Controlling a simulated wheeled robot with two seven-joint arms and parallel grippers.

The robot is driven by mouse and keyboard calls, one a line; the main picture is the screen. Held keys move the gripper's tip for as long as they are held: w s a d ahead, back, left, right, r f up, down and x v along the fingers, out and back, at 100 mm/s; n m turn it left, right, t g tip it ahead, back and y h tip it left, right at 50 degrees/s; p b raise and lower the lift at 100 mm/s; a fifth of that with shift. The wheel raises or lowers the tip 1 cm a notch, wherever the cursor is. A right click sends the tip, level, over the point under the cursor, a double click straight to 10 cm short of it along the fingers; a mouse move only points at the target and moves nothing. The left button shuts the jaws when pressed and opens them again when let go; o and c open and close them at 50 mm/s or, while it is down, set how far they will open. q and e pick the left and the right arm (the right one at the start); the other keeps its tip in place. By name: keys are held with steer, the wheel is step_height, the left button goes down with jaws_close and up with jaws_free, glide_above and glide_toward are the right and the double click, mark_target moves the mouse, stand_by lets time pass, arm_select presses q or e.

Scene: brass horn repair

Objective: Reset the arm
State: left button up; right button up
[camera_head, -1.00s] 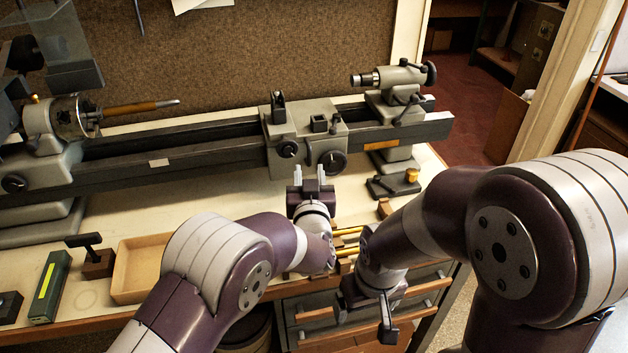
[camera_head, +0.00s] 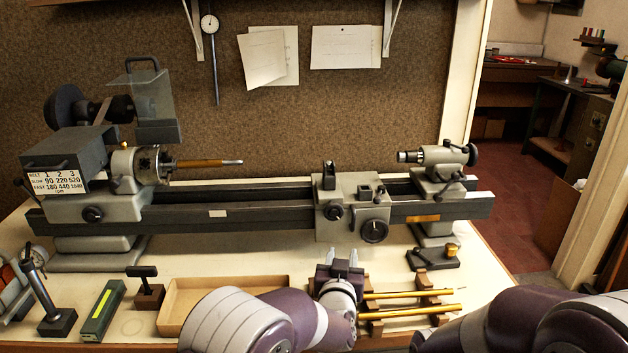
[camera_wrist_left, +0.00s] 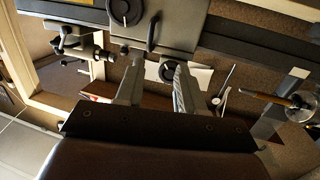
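My left gripper (camera_head: 341,258) points toward the lathe over the front of the bench, just below the carriage (camera_head: 356,206). Its two fingers stand apart with nothing between them. In the left wrist view the fingers (camera_wrist_left: 158,84) are also spread and empty, facing the grey lathe carriage. My left arm (camera_head: 240,322) comes in from the bottom. My right arm (camera_head: 540,325) shows only as a rounded link at the bottom right; its gripper is out of the picture.
The lathe bed (camera_head: 250,211) spans the bench. Brass rods (camera_head: 412,312) lie on wooden supports right of my left gripper. A shallow tray (camera_head: 178,304), green box (camera_head: 101,311) and small stands (camera_head: 57,318) fill the front left. A black block with a brass knob (camera_head: 433,257) sits right.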

arm_select(q)
steer(key=s+a+g+y+p, duration=0.1)
steer(key=s+a+g, duration=0.25)
steer(key=a, duration=0.35)
steer(key=s+a+f+g+p, duration=0.1)
steer(key=s+a+g+p, duration=0.1)
steer(key=s+a+g, duration=0.3)
steer(key=s+a+g+y+p, duration=0.1)
steer(key=s+a, duration=0.2)
steer(key=a, duration=0.5)
steer(key=s+a+n+g+y, duration=0.1)
steer(key=s+a+g, duration=0.1)
steer(key=s+a, duration=0.3)
steer(key=s+a+f+n+g+p, duration=0.1)
steer(key=s+a+g, duration=0.2)
steer(key=s, duration=1)
steer(key=shift+s+a+g+y, duration=0.3)
steer(key=shift+a+g+y, duration=0.1)
steer(key=shift+a, duration=0.65)
